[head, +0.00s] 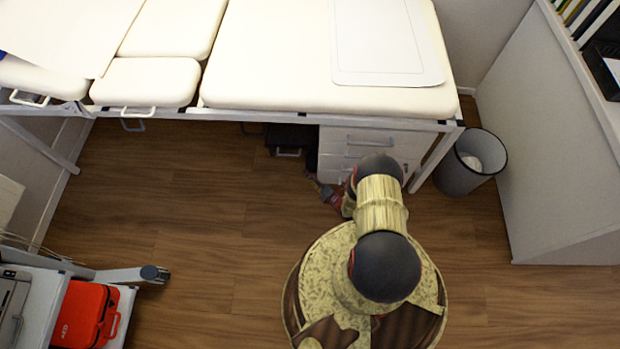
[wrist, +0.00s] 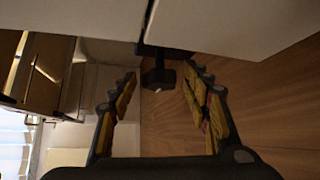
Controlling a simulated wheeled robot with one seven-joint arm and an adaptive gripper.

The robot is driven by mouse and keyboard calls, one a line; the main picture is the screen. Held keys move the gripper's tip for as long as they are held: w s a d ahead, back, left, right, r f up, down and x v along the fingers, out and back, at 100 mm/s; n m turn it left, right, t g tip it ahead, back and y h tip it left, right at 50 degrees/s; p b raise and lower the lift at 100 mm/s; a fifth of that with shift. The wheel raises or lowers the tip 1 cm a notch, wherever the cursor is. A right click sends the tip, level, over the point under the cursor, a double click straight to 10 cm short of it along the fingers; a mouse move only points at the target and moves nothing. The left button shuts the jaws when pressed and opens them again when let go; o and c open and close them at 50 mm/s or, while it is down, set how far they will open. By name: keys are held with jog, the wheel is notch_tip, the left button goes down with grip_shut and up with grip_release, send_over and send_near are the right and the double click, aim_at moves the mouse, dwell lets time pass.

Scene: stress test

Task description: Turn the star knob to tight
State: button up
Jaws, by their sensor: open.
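In the wrist view, a small dark knob-like part (wrist: 158,77), likely the star knob, hangs below a dark bracket under a pale panel. My gripper (wrist: 160,73) is open, one finger on each side of the knob in the picture. I cannot tell whether the knob is between the fingertips or beyond them; no contact shows. The knob's lobes and any tight marking are too dark to make out. In the head view, my gripper (head: 325,192) is low by the padded table's front edge, partly hidden by my arm. The knob cannot be made out there.
The padded table (head: 290,60) overhangs white drawers (head: 375,140) and a black box (head: 288,137). A waste bin (head: 470,163) stands right of the drawers. A cart with a red case (head: 84,314) is at lower left. The wooden floor (head: 190,200) is clear at left centre.

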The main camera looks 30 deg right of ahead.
jog(key=shift+w, duration=0.1)
jog(key=shift+c, duration=0.9)
jog(key=c, duration=1)
jog(key=shift+m+t, duration=0.4)
jog(key=shift+t, duration=0.2)
jog(key=o, duration=1.1)
jog(key=shift+c, duration=0.2)
jog(key=shift+o, duration=0.6)
jog(key=s+d+r, duration=0.1)
jog(key=s+d, duration=0.1)
jog(key=s, duration=0.9)
jog(key=shift+s+r, duration=0.25)
jog(key=shift+s, duration=0.1)
